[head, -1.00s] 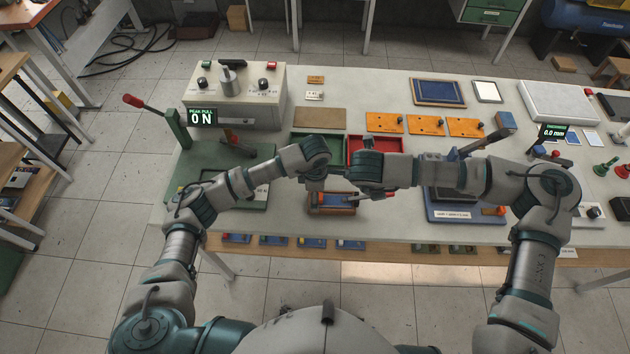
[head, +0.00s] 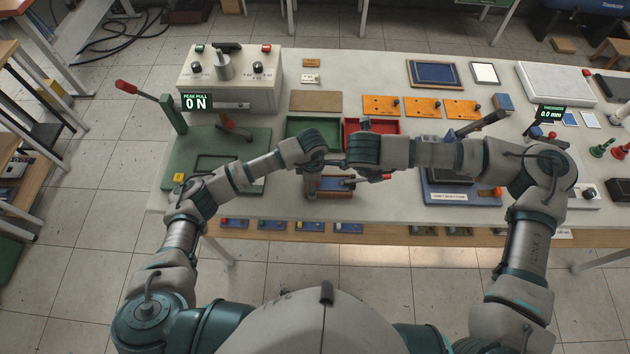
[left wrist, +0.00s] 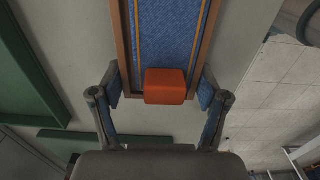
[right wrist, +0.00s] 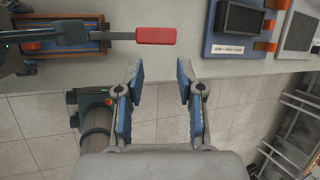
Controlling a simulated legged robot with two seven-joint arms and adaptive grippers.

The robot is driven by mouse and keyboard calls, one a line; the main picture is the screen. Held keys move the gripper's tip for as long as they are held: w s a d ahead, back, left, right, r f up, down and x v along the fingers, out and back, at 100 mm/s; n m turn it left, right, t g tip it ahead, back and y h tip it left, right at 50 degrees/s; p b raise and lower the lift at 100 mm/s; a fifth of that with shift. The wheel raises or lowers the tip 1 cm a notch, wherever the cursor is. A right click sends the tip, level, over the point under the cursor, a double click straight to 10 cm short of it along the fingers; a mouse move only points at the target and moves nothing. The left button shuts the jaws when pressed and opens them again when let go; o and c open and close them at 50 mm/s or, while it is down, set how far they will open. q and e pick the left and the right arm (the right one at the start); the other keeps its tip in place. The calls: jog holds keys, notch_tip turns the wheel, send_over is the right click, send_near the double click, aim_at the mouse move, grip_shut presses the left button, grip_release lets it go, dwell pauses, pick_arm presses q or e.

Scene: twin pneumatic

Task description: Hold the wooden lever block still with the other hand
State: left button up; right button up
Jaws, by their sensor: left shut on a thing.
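The wooden lever block (head: 327,189), with a blue top, lies near the table's front edge in the head view. In the left wrist view its framed end (left wrist: 128,45) carries an orange-red piece (left wrist: 165,86). My left gripper (left wrist: 158,90) is shut on this end, one finger along each side. In the right wrist view the block (right wrist: 85,44) is at top left, and its dark lever ends in a red handle (right wrist: 155,35). My right gripper (right wrist: 160,78) is open and empty, apart from the handle. The fingertips are largely hidden in the head view.
Green (head: 298,128) and red (head: 395,126) trays lie behind the hands. A pull tester reading 0 N (head: 197,102) stands at left. A blue fixture (head: 440,190) with a grey lever is right of the block. The table's front edge is close.

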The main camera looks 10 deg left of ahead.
grip_shut()
notch_tip(320, 180, up, 6)
jog(key=m+g+y, duration=0.5)
jog(key=m+y, duration=0.3)
jog(key=m, duration=1.1)
send_over(385, 174)
jog(key=d, duration=0.2)
pick_arm(q)
jog(key=shift+d, duration=0.1)
pick_arm(e)
jog(key=x, duration=0.9)
jog(key=shift+w+f, duration=0.1)
jog(key=shift+f, duration=0.3)
jog(key=shift+w+d+f+m, duration=0.15)
jog(key=shift+d+f, duration=0.1)
jog(key=shift+f, duration=0.35)
jog(key=shift+s+d+f+m, duration=0.1)
jog(key=shift+d+f+m, duration=0.1)
jog(key=shift+f, duration=0.35)
jog(key=shift+d+f, duration=0.3)
jog(key=shift+f, duration=0.3)
